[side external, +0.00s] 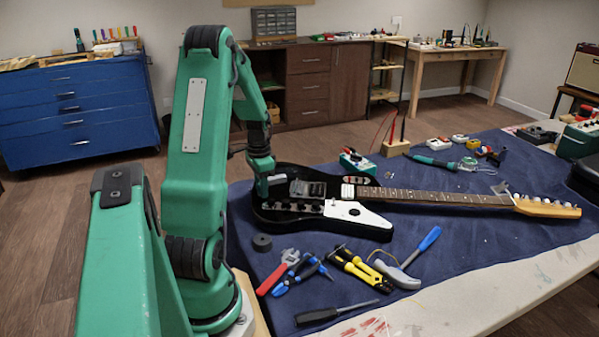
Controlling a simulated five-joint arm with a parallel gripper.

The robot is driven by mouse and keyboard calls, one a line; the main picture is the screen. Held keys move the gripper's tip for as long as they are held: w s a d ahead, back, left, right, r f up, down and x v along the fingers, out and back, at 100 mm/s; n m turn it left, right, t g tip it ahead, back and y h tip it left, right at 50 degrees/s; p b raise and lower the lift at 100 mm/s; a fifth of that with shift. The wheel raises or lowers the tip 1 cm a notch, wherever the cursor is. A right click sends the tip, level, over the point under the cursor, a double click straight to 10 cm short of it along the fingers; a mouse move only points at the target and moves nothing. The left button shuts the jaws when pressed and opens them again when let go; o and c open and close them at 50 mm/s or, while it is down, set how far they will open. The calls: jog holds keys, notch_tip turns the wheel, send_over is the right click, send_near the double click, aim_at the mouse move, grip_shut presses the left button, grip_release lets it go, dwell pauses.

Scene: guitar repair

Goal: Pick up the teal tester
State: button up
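A small teal tester (357,161) with a light top and dark knobs stands on the blue mat, just behind the guitar body. Part of its lower front is close to the guitar's edge in this view. My gripper (270,188) points down at the left end of the black guitar body (330,222), to the left of the tester and apart from it. Its fingertips are small and dark against the guitar, so I cannot tell whether they are open or shut. I see nothing clearly held.
The electric guitar's neck (440,196) stretches right across the blue mat (440,258). A soldering iron (435,161) lies behind the neck. Another teal box (577,141) stands at the right.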

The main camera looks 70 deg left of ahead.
jog(key=shift+f, duration=0.25)
dwell(0.3)
grip_shut()
jog(key=shift+r, duration=0.25)
jog(key=shift+r, duration=0.6)
notch_tip(320, 180, up, 2)
jog(key=shift+r, duration=0.2)
jog(key=w+d+r, duration=0.5)
jog(key=d+r, duration=0.2)
jog(key=d, duration=0.3)
jog(key=shift+w+d, duration=0.2)
